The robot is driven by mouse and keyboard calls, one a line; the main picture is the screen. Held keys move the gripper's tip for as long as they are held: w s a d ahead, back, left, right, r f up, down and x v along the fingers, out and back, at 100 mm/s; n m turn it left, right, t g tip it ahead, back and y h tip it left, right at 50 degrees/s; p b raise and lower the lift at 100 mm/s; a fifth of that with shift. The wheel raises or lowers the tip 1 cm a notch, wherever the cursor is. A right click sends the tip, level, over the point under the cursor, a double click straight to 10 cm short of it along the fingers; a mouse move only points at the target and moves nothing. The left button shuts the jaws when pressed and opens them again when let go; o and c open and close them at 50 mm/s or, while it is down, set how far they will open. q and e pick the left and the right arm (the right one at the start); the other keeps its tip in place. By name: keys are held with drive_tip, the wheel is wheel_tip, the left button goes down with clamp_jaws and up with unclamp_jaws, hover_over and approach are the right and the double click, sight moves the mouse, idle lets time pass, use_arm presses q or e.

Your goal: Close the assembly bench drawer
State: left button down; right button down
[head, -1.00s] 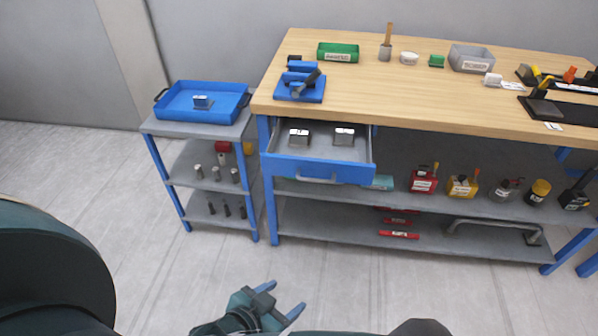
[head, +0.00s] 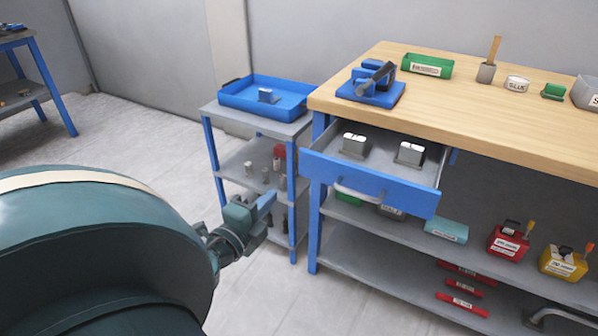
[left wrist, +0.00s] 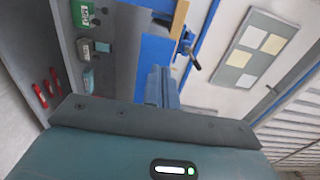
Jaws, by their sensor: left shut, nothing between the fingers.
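The assembly bench drawer (head: 372,186) is pulled out under the wooden bench top in the head view. It has a blue front, a silver bar handle (head: 366,194) and two grey metal blocks inside. My left gripper (head: 268,200) is shut and empty, with blue fingers, to the left of the drawer front and apart from it, in front of the small side rack. Its fingers (left wrist: 160,86) also show in the left wrist view, pointing towards a blue surface that may be the drawer front. My right gripper is not in view.
The side rack holds a blue tray (head: 236,101) and stands left of the bench. The bench top (head: 440,105) carries a blue fixture (head: 371,88), a green bin (head: 427,65) and other items. Floor in front is clear.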

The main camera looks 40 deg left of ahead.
sight(302, 164)
use_arm(q)
drive_tip(key=p+x, duration=0.1)
drive_tip(key=x, duration=1)
drive_tip(key=shift+w+a, duration=0.15)
drive_tip(key=shift+w, duration=0.15)
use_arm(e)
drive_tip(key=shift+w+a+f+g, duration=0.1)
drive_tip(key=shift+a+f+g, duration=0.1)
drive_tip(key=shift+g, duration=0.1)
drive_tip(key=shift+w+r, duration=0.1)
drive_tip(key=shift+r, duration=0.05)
